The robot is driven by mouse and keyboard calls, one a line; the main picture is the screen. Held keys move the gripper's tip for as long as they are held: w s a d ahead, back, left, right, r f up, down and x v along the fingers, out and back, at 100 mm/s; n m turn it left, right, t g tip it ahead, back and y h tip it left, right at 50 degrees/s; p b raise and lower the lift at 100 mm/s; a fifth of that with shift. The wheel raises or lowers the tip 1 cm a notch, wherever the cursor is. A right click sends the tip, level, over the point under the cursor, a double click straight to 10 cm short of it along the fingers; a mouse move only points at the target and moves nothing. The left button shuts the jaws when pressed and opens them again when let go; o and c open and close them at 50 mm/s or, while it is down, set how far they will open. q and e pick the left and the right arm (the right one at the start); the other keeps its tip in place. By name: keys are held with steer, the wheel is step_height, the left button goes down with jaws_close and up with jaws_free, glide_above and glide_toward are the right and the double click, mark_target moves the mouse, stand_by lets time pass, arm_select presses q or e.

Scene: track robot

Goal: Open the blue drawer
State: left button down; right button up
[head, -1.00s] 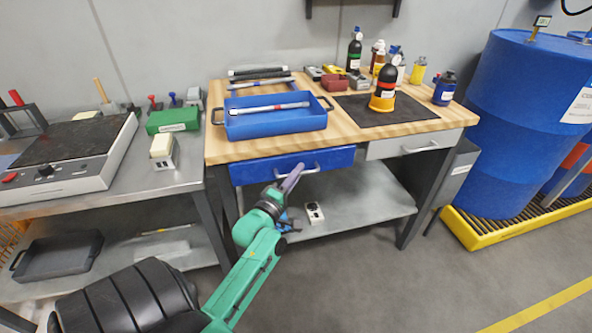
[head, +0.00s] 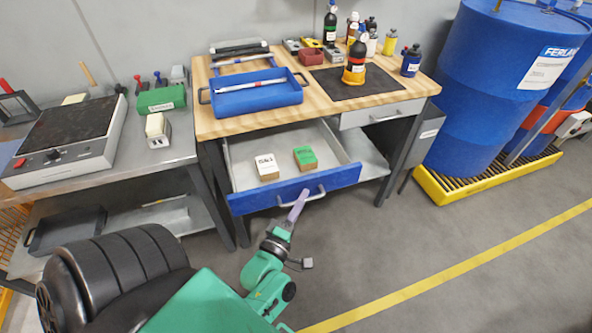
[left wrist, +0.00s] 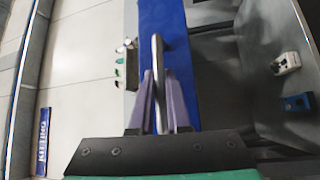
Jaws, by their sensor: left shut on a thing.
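The blue drawer (head: 250,197) under the wooden-topped bench is pulled out in the head view, and its grey inside shows. A white-topped block (head: 266,167) and a green-topped block (head: 305,157) lie in it. My left gripper (head: 299,200) is at the drawer's metal handle (head: 316,193). In the left wrist view the two purple fingers (left wrist: 159,100) stand on either side of the handle bar (left wrist: 157,62), shut on it, with the blue drawer front (left wrist: 172,30) behind. My right gripper is not in view.
The workbench (head: 205,123) carries a blue tray (head: 257,97), bottles and small tools. A grey drawer (head: 380,113) beside the blue one is shut. Blue barrels stand on a yellow pallet (head: 480,190) at right. Floor in front is clear.

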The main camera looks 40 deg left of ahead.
arm_select(q)
steer(key=shift+s+d, duration=0.55)
steer(key=shift+d, duration=0.3)
steer(key=shift+s+d, duration=0.25)
steer(key=shift+d, duration=0.05)
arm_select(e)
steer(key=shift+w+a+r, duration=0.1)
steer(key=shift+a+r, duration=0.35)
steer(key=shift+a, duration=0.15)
arm_select(q)
steer(key=c, duration=1.2)
jaws_free()
steer(key=shift+o, duration=0.2)
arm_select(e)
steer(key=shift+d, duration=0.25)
